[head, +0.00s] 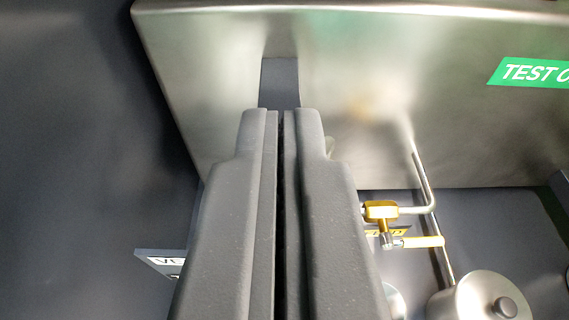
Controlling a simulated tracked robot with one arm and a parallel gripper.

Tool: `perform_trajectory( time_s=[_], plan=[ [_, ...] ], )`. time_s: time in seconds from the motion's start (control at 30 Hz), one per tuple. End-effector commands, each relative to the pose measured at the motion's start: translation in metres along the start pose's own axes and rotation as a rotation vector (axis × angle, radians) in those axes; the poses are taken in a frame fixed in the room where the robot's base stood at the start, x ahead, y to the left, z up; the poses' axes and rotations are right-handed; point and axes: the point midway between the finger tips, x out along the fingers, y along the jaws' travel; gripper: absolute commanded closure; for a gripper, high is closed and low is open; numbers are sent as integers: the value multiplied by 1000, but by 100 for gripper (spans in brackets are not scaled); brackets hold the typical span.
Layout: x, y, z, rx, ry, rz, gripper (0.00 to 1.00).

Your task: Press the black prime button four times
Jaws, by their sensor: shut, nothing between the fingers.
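My gripper (281,112) fills the middle of the view, its two dark grey fingers pressed together and pointing at a brushed steel panel (215,75). A dark grey rectangular shape (280,80) shows just beyond the fingertips against the panel; I cannot tell whether it is a part or a reflection. A small round black knob (505,307) sits on top of a steel cylinder (470,300) at the lower right, well apart from the gripper. I cannot tell whether it is the prime button. The fingers hide what lies directly behind them.
A partly hidden label plate (160,262) is at the lower left. A green "TEST" sign (530,72) is at the upper right. Dark open surface lies left.

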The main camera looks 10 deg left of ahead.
Motion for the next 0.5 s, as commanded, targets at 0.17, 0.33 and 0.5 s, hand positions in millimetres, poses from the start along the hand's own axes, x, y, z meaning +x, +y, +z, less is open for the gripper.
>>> perform_trajectory(
  time_s=[0.17,0.33,0.5],
  plan=[
    [-29,-2,-3,-2,-1,-3,100],
    [-51,1,-2,-2,0,1,100],
    [-64,0,-1,0,0,0,100]
  ],
)
